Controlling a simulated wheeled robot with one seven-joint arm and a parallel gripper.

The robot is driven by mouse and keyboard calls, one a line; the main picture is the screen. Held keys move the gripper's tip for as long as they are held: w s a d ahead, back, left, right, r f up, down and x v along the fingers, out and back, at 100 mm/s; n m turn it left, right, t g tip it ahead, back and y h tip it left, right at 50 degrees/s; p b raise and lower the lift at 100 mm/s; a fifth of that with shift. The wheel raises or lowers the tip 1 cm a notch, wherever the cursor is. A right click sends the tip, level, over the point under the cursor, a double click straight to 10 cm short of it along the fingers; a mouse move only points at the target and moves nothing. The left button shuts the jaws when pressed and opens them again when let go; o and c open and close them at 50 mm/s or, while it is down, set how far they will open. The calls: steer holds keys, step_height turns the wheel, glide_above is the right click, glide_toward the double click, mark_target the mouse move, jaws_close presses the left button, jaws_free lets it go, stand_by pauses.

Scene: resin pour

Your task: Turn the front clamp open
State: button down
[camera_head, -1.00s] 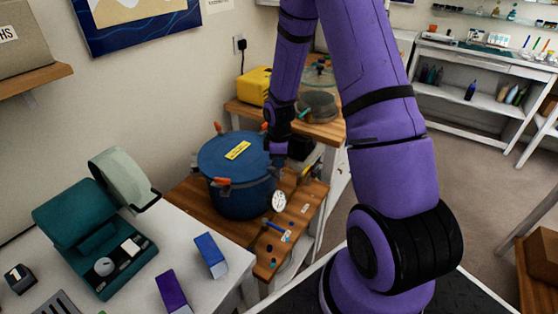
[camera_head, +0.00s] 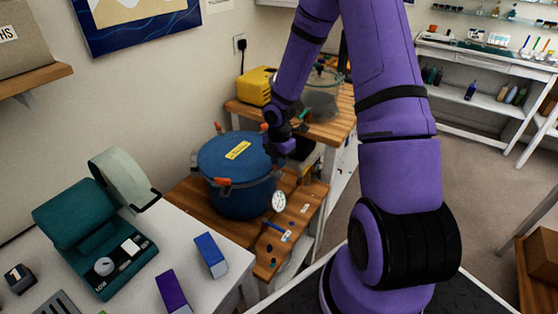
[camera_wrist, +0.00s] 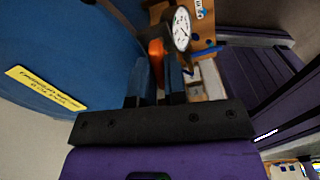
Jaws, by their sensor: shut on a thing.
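The blue pressure pot (camera_head: 238,190) stands on the wooden bench, its lid with a yellow label (camera_head: 237,150) in place. Orange clamps sit around its rim; one (camera_head: 222,181) shows at the near left side. My gripper (camera_head: 279,163) is at the pot's right side. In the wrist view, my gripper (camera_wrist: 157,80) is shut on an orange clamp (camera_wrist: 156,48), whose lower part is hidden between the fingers. The white pressure gauge (camera_wrist: 181,28) is just beside this clamp; it also shows in the head view (camera_head: 279,201).
Small blue parts (camera_head: 280,230) lie on the wooden bench (camera_head: 305,195) at the right. A yellow box (camera_head: 256,85) and a clear container (camera_head: 321,98) stand on the higher shelf behind. A teal scale-like device (camera_head: 95,235) is on the white table at left.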

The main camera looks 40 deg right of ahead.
steer(key=shift+n, duration=1)
steer(key=c, duration=1.2)
jaws_free()
steer(key=shift+o, duration=0.2)
step_height(320, 180, up, 11)
steer(key=shift+f, duration=0.1)
